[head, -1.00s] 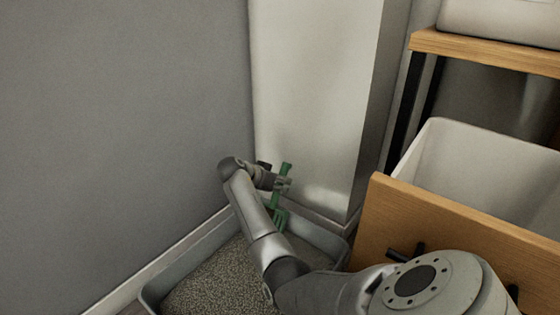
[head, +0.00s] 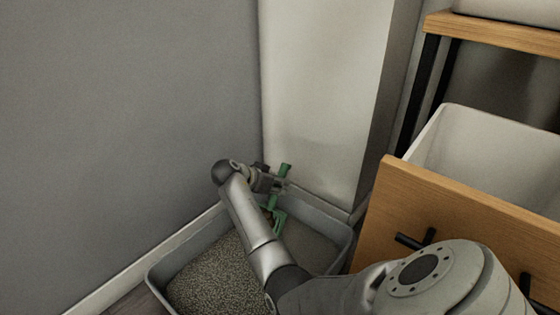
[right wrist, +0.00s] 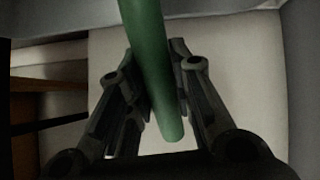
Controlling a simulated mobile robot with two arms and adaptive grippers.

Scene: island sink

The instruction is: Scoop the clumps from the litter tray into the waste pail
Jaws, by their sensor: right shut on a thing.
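The litter tray (head: 323,211) is a grey tray on the floor in the corner, with speckled grey litter (head: 222,275) in it. My right gripper (head: 281,184) is shut on the handle of a green scoop (head: 277,217), above the far part of the tray. The scoop's head hangs low at the tray; whether it touches litter I cannot tell. The green handle (right wrist: 150,65) also shows between the fingers in the right wrist view. A white bin (head: 490,150), seemingly the waste pail, sits in the pulled-out drawer at right. No clump can be clearly made out. My left gripper is out of view.
The wooden drawer front (head: 455,215) with black handles stands right of the tray. A grey wall (head: 130,120) and a pale panel (head: 320,100) close in the tray's left and back. A wooden shelf (head: 500,32) is above the bin.

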